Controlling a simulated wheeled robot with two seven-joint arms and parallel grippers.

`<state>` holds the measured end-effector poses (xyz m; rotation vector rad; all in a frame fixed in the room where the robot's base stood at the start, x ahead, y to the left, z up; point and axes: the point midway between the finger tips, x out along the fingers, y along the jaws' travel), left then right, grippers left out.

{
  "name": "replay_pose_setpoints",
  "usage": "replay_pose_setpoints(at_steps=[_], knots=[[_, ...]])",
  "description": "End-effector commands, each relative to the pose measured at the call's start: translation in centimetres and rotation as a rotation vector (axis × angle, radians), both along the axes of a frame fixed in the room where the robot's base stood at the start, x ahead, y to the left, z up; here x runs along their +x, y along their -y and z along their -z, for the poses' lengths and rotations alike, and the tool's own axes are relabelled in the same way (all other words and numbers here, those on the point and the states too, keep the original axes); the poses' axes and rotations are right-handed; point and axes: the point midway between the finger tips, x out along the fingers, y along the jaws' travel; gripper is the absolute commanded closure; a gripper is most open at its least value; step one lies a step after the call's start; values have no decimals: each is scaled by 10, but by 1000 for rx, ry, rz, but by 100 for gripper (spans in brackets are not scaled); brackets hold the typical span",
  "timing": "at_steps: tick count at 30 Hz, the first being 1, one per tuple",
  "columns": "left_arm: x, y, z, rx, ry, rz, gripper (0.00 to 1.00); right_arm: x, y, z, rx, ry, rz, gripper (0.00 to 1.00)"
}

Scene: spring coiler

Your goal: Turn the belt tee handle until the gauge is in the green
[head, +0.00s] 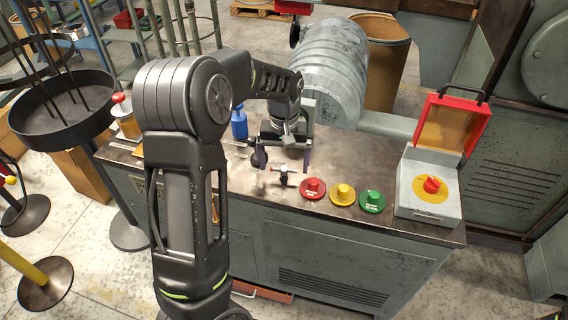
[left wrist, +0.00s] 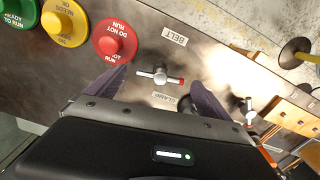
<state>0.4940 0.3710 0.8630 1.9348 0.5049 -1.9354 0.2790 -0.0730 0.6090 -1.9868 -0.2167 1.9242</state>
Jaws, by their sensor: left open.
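A small metal tee handle (head: 284,175) with one red end stands on the bench top. The left wrist view shows the tee handle (left wrist: 158,75) between a BELT label (left wrist: 175,37) and a CLAMP label (left wrist: 165,98). My left gripper (head: 285,166) is open above it. In the left wrist view its fingers (left wrist: 158,82) lie either side of the handle, apart from it. A second tee handle (left wrist: 249,110) stands to the right there. I cannot make out a gauge face in either view. My right gripper is not in view.
Red (head: 313,188), yellow (head: 342,194) and green (head: 372,200) knobs stand right of the handle on the bench (head: 330,222). A grey box (head: 429,190) with a red knob and raised red-framed cover stands farther right. A blue bottle (head: 239,124) stands behind my left arm.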

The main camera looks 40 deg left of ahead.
Motion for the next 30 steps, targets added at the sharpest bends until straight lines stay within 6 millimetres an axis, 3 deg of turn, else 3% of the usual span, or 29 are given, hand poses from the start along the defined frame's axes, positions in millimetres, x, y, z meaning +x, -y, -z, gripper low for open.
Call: replay_pose_setpoints(at_steps=[13,30], knots=[[1,0,-65,0,2,0,8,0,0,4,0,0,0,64],[0,0,-71,0,0,0,8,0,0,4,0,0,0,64]])
